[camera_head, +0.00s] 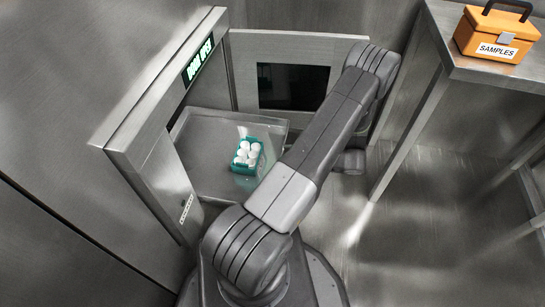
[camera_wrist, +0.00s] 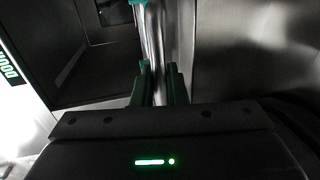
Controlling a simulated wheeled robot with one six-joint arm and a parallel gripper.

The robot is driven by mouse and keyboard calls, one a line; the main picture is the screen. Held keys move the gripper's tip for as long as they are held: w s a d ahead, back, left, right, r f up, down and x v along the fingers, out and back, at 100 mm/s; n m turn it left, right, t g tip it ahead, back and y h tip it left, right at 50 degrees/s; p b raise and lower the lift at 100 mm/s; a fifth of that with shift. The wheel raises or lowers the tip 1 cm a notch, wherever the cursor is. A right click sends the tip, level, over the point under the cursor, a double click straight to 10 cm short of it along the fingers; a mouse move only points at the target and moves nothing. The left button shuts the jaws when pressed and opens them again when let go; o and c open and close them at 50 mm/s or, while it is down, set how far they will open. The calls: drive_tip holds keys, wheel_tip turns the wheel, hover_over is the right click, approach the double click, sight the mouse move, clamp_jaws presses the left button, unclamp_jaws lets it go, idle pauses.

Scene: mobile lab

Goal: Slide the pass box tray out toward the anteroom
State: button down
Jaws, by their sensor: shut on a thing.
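The pass box tray (camera_head: 196,150) is a shallow grey metal tray reaching out through the pass box opening in the head view. A teal rack (camera_head: 247,167) with several white-capped vials (camera_head: 247,153) stands on it near its right side. In the wrist view my gripper (camera_wrist: 159,88) has its green-padded fingers on either side of a shiny metal bar (camera_wrist: 157,45), closed on it. The bar looks like the tray's front edge or handle. In the head view my arm hides the gripper and part of the tray.
The pass box door (camera_head: 331,92), with a dark window, stands open behind the tray. A lit sign (camera_head: 198,61) reads "DOOR OPEN". A metal bench (camera_head: 445,45) at right bears an orange "SAMPLES" case (camera_head: 490,38). The floor (camera_head: 400,225) between is clear.

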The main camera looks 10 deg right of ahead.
drive_tip(key=shift+f+v, duration=0.25)
drive_tip(key=shift+v, duration=0.95)
drive_tip(key=shift+f+v, duration=0.2)
drive_tip(key=shift+v, duration=1)
drive_tip(key=shift+d, duration=0.1)
drive_tip(key=c, duration=1.5)
unclamp_jaws()
drive_tip(key=shift+c, duration=0.2)
drive_tip(key=p+v, duration=0.2)
drive_tip(key=v, duration=1.1)
drive_tip(key=shift+d, duration=0.35)
drive_tip(key=shift+s+a, duration=0.1)
drive_tip(key=shift+s, duration=0.05)
drive_tip(key=b+x, duration=0.2)
drive_tip(key=x, duration=1.2)
